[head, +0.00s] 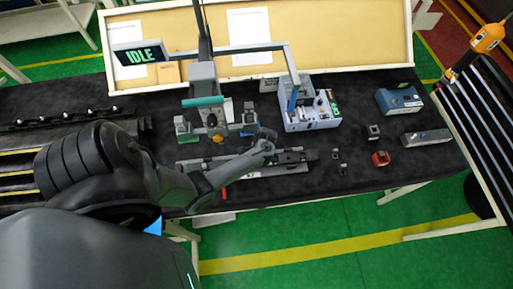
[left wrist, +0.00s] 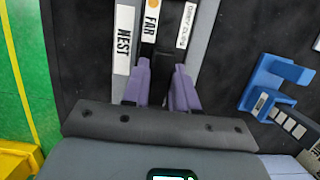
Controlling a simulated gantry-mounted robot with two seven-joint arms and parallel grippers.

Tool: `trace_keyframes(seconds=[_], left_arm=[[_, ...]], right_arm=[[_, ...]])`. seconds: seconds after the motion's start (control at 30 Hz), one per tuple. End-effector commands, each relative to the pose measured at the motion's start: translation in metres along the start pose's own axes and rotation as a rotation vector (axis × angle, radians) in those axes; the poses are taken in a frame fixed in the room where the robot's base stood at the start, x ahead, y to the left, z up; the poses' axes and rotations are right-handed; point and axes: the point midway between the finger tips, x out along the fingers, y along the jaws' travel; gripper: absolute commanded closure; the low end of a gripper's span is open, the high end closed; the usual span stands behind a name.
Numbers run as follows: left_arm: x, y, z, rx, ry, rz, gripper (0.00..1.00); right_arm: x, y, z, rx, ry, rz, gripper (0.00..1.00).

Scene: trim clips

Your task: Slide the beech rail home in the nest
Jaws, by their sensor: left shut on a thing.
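My left gripper (head: 268,143) reaches in from the left, low over the grey slotted fixture (head: 245,168) on the dark bench. In the left wrist view its two purple fingers (left wrist: 162,88) are closed in on a narrow dark strip, which I take for the rail; no beech colour shows there. A white label reading FAR (left wrist: 151,22) lies ahead of the fingers. Beside it on the left is a grey bar labelled NEST (left wrist: 124,40), and on the right another labelled grey bar (left wrist: 188,28). The fingers hide the gripped part. My right gripper is not in view.
A blue U-shaped clip holder (left wrist: 273,82) stands right of the fingers. A red round part (head: 380,158) and small dark parts lie to the right. The IDLE sign (head: 140,55) hangs at the back.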

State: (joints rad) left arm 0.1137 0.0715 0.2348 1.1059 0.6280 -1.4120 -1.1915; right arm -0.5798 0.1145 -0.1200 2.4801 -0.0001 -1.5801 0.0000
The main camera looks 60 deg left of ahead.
Motion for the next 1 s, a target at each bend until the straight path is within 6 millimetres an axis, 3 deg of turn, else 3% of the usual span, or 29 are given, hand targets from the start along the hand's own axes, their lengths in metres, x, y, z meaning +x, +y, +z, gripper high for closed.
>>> trace_keyframes(seconds=[0.87, 0.9, 1.0], left_arm=[[0.009, 0.002, 0.021, -0.002, -0.009, 0.006, 1.00], [0.010, 0.002, 0.021, -0.001, -0.009, 0.006, 0.71], [0.011, 0.003, 0.021, -0.001, -0.009, 0.006, 0.55]], right_arm=[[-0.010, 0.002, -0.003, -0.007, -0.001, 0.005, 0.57], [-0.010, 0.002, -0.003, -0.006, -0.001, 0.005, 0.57], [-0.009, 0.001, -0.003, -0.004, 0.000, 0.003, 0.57]])
